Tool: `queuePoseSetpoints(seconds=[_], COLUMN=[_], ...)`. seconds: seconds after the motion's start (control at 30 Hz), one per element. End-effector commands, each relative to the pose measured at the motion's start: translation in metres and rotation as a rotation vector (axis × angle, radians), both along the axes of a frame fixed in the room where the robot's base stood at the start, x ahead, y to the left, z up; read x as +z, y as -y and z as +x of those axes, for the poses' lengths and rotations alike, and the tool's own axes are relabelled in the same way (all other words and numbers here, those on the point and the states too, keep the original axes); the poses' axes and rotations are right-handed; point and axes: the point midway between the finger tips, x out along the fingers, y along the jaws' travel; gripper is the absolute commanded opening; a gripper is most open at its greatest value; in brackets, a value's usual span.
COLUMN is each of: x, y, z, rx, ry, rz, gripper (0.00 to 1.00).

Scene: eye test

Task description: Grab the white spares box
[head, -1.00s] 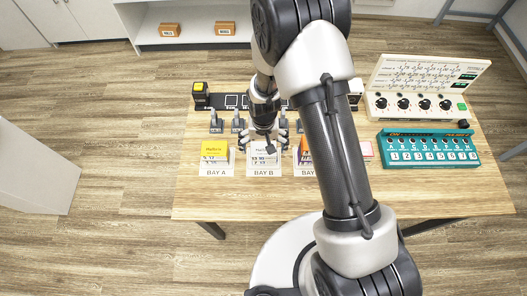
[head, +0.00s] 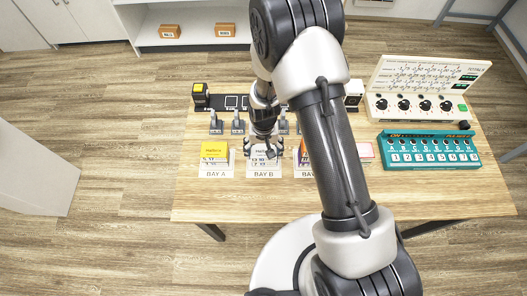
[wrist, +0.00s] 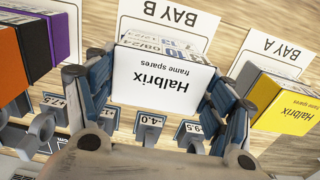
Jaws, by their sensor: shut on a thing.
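The white spares box (wrist: 160,78), printed "Halbrix frame spares", sits between the two fingers of my gripper (wrist: 152,92) in the wrist view. The fingers are shut on its left and right sides. In the head view the white box (head: 259,161) is at the BAY B card (head: 264,173), partly hidden by my gripper (head: 263,152) above it. I cannot tell whether it is clear of the table.
A yellow box (head: 214,150) stands at BAY A on the left. Small numbered hooks (wrist: 148,128) line the bays. A teal button panel (head: 428,148) is at right.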

Motion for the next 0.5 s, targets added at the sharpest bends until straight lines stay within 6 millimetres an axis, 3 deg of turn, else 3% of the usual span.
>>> queuePoseSetpoints(seconds=[0.17,0.5], x=[0.0000,0.0050], y=[0.0000,-0.0001], z=[0.0000,0.0003], rx=[0.000,0.000], ry=[0.000,0.001], rz=[0.000,0.000], gripper=[0.49,0.49])
